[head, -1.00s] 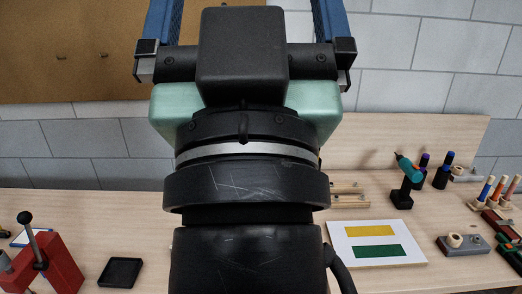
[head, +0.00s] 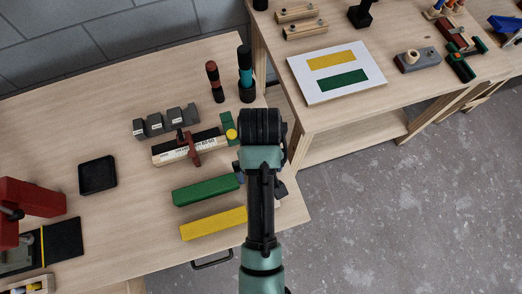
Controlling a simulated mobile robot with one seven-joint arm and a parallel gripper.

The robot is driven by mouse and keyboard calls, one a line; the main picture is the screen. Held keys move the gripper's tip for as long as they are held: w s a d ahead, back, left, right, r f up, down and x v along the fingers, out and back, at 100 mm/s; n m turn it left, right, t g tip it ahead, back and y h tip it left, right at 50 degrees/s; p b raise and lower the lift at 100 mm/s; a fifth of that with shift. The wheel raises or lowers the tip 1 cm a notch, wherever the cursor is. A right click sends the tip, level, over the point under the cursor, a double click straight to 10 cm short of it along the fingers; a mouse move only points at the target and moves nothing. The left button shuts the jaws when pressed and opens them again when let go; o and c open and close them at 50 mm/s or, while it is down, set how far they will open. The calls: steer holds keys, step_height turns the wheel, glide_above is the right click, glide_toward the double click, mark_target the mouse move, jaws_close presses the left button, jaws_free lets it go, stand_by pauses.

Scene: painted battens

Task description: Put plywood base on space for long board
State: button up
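A white rectangular board (head: 304,88) with a yellow and a green rectangle on it lies flat on the right bench. I cannot tell whether it is the plywood base or the space for the long board; no label is readable. A green batten (head: 205,190) and a yellow batten (head: 212,224) lie on the left bench, roughly parallel, their right ends close to or behind my arm. My arm reaches up the picture over the left bench's right end. My gripper's fingers are hidden, and nothing held can be made out.
The left bench (head: 120,235) also carries a black tray (head: 97,175), grey blocks (head: 154,124), a red clamp (head: 188,148) on a pale strip, two dark upright tools and a red device (head: 32,198). The right bench (head: 330,118) has bare front space. Grey floor lies below.

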step_height(320, 180, down, 5)
steer(key=shift+s+d+r, duration=0.1)
steer(key=shift+w+f+p, duration=0.15)
steer(key=shift+f+p, duration=0.2)
steer(key=shift+f, duration=1.25)
steer(key=shift+w+f+p, duration=0.15)
steer(key=shift+f+p, duration=0.15)
steer(key=shift+f, duration=1.25)
steer(key=shift+r, duration=0.1)
steer(key=c, duration=1.5)
